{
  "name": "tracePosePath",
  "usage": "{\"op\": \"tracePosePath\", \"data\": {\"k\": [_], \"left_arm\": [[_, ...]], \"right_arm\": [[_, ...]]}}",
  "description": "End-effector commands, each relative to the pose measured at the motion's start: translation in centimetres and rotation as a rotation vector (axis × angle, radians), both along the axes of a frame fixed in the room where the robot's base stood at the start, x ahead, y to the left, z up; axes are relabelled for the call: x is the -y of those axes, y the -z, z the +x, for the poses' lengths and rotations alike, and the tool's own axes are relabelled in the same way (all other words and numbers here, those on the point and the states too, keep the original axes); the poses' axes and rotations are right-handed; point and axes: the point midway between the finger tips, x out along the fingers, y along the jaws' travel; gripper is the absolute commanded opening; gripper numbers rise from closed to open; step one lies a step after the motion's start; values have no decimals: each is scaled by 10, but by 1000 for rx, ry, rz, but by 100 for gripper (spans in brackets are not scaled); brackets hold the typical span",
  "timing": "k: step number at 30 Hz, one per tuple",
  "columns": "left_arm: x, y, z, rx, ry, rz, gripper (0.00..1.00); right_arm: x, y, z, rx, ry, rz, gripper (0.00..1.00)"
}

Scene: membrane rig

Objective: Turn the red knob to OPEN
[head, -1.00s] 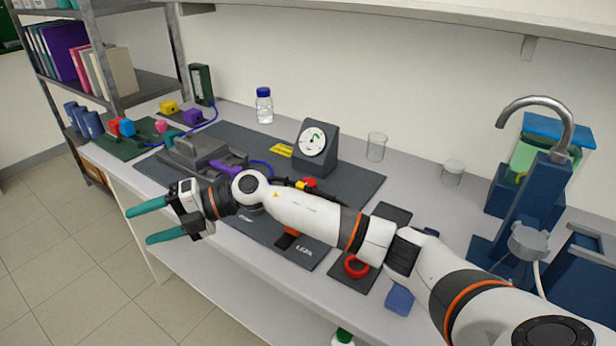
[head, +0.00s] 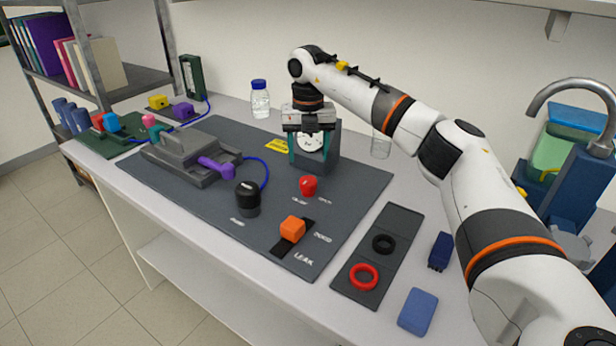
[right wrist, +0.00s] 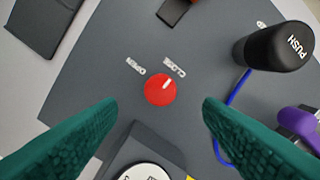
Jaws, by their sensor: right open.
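The red knob (head: 308,186) stands on the dark mat in front of the gauge. In the right wrist view the knob (right wrist: 160,89) is round, with a white pointer line aimed at the CLOSE label (right wrist: 175,66). The OPEN label (right wrist: 135,66) lies beside it. My right gripper (head: 310,160) points down, open and empty, above and behind the knob, before the gauge (head: 311,142). In the right wrist view its teal fingers (right wrist: 160,104) are wide apart, with the knob framed between their tips and touched by neither. My left gripper is out of view.
A black PUSH button (head: 248,194), purple lever (head: 216,167) and orange block (head: 292,229) stand left and front of the knob. A tray (head: 347,281) with red and black rings lies to the right. A bottle (head: 260,99) stands behind.

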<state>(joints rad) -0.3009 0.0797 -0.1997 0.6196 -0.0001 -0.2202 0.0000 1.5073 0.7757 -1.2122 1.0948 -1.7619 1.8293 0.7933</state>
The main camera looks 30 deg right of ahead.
Motion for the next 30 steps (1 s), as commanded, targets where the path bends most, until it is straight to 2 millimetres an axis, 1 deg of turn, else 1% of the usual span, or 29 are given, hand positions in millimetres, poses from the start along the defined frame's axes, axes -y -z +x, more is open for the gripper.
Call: {"op": "tracePosePath", "data": {"k": [1,6,9,12,16,24,26,30], "left_arm": [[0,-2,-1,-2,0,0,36],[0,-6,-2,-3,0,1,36],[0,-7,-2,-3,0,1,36],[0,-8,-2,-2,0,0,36],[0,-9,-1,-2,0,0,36],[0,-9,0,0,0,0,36],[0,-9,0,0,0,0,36],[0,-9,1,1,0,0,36]], "right_arm": [[1,12,-1,-5,1,-1,61],[0,44,-1,-3,-1,2,61],[0,59,-1,-3,-2,1,61],[0,70,0,-1,-2,2,61],[0,77,0,0,-2,2,61],[0,78,0,1,-2,3,61],[0,78,0,1,-2,3,53],[0,78,0,1,-2,3,30]]}}
